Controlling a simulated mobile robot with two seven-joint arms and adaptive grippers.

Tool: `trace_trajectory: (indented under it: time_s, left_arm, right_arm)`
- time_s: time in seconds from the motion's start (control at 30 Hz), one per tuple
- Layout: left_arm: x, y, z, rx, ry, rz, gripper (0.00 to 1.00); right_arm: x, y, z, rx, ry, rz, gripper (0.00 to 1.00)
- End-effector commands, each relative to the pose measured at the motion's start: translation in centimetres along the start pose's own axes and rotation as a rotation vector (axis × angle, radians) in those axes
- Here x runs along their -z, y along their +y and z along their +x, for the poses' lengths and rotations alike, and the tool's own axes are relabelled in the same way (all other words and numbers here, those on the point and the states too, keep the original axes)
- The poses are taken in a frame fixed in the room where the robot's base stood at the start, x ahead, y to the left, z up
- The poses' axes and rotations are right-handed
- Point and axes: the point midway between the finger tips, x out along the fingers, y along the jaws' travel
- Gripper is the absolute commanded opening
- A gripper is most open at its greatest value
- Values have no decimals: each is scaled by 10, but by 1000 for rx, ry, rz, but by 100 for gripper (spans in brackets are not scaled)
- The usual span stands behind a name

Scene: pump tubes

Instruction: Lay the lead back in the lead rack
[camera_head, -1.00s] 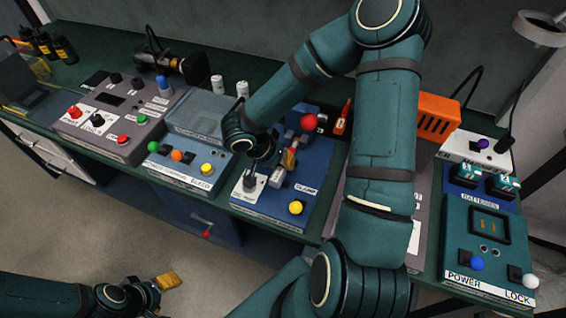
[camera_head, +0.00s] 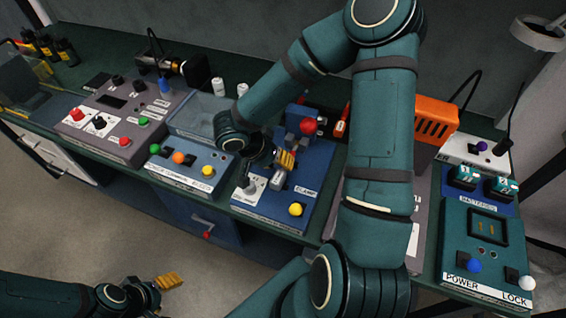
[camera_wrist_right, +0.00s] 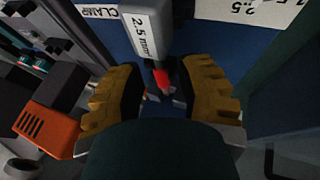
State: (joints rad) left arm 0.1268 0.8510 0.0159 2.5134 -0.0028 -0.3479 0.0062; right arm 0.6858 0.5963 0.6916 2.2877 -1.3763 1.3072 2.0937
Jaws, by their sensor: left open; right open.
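My right gripper (camera_head: 286,160) is open above the blue clamp panel (camera_head: 270,211). It also shows in the right wrist view (camera_wrist_right: 163,100), with ridged yellow fingers spread apart. Between them is a small red tip (camera_wrist_right: 163,77) at the end of a grey block (camera_wrist_right: 149,38) marked 2.5 mm; I cannot tell whether this is the lead. It is not gripped. A slim red-orange piece with a white tag (camera_head: 342,123) stands behind the clamp panel, partly hidden by my right arm. I cannot clearly make out the lead rack. My left gripper (camera_head: 168,282) is open over the floor, away from the bench.
The clamp panel bears a red ball (camera_head: 308,126) and a yellow knob (camera_head: 295,209). An orange box (camera_head: 433,119) stands right of my right arm. A teal power panel (camera_head: 471,265) is at the right. A button panel (camera_head: 186,168) lies left of the clamp panel.

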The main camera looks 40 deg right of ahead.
Motion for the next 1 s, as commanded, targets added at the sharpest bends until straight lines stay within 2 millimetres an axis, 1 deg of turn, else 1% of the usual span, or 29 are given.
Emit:
trace_trajectory:
  time_s: [0.03,0.17,0.3,0.4,0.5,0.6,0.7,1.0]
  left_arm:
    - [0,0,0,0,0,-1,64]
    - [0,0,-1,1,1,-1,64]
    - [2,2,-5,1,4,-2,64]
    - [3,2,-7,1,6,-2,64]
    - [4,3,-8,1,8,-3,64]
    - [4,3,-8,1,9,-3,64]
    - [4,3,-9,1,9,-3,64]
    - [4,3,-8,1,9,-3,64]
  right_arm:
    - [-1,-2,-9,3,4,-1,34]
    - [-3,-4,-31,4,5,1,34]
    - [-3,-3,-62,4,3,2,34]
    - [-3,-3,-80,3,3,1,34]
    - [-3,-3,-94,2,1,1,34]
    - [-4,-3,-103,1,1,0,34]
    - [-4,-3,-107,-1,-1,1,34]
    - [-4,-3,-108,-1,-2,1,34]
